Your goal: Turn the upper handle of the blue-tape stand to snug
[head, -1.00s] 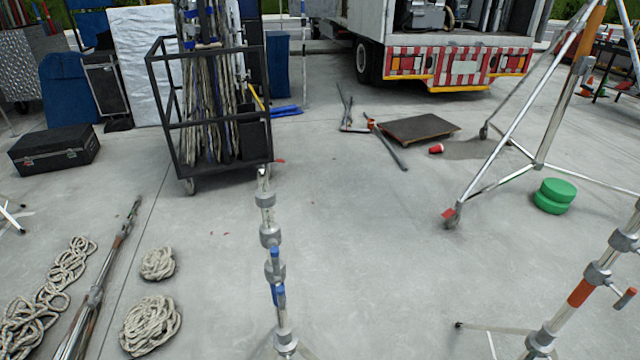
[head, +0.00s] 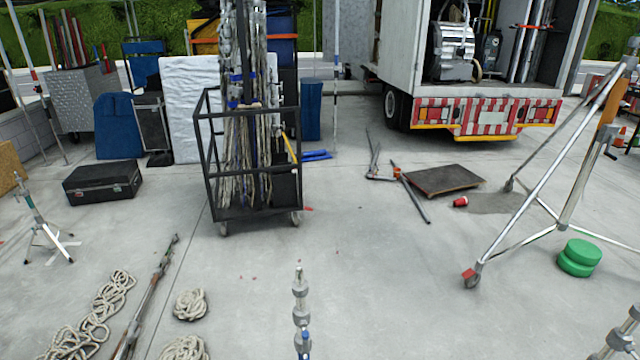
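The blue-tape stand (head: 301,312) rises from the bottom edge of the head view, a little left of centre. It is a slim upright silver post with grey collars. A bit of blue shows low on it, at the frame's bottom edge. Its handles and lower part are cut off by that edge, so I cannot tell how the upper handle is set. Neither of my grippers is in view.
A black wheeled cart (head: 254,212) with ropes stands behind the post. Coiled rope (head: 190,304) and a pole bundle (head: 150,290) lie left. A large tripod stand (head: 530,180) and green discs (head: 578,258) are right. Another stand (head: 622,335) is at bottom right.

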